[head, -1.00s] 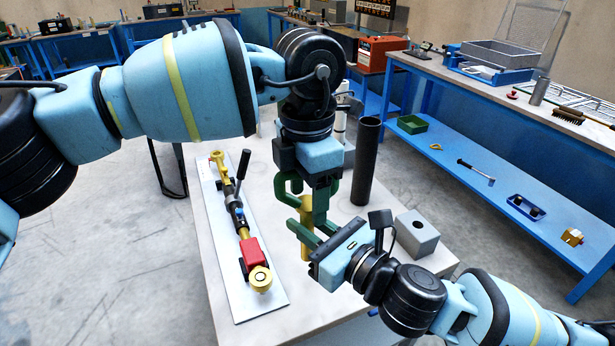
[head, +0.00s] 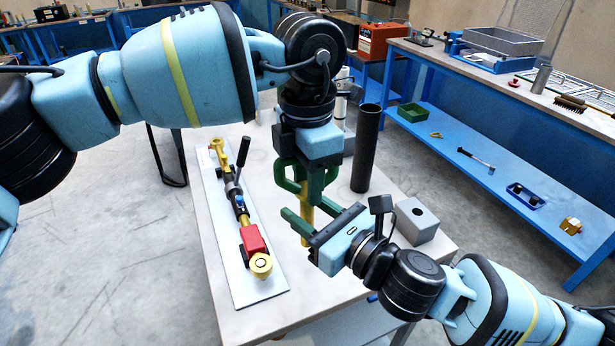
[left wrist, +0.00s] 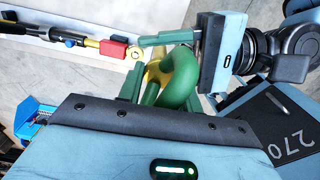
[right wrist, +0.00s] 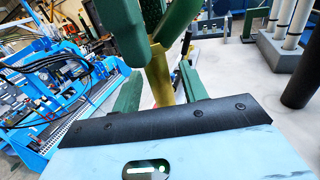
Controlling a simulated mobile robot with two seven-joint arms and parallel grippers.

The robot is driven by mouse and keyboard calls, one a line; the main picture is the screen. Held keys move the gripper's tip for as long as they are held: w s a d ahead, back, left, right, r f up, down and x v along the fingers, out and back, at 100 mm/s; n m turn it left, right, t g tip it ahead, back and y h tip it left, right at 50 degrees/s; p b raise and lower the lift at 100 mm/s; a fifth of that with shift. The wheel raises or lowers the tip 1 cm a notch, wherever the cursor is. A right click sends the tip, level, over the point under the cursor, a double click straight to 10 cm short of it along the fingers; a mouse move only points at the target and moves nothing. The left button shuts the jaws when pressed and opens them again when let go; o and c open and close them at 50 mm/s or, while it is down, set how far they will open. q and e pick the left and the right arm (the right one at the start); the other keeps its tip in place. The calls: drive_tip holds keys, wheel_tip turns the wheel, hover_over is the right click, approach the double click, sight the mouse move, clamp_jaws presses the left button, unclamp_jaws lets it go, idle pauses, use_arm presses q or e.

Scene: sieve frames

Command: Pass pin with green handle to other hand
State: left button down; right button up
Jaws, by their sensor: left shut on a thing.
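The pin hangs upright, its gold shaft (head: 307,222) pointing down above the table. Its looped green handle (left wrist: 181,78) is in my left gripper (head: 306,185), which is shut on it. In the left wrist view the gold part (left wrist: 153,72) shows beside the loop. My right gripper (head: 312,218) reaches in from the right, below the left one. Its green fingers stand apart, and the shaft (right wrist: 161,78) appears between them in the right wrist view. I see no clear contact between these fingers and the shaft.
A grey block with a hole (head: 416,221) and a tall black tube (head: 366,148) stand on the table (head: 320,282) to the right. A white plate (head: 262,292) with a valve and pipe assembly (head: 238,205) lies at left. A blue workbench (head: 480,100) stands beyond.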

use_arm(q)
drive_tip(key=shift+r, duration=0.1)
use_arm(e)
drive_tip(key=shift+s+d+f, duration=0.1)
drive_tip(key=v, duration=0.7)
drive_tip(key=shift+d, duration=0.1)
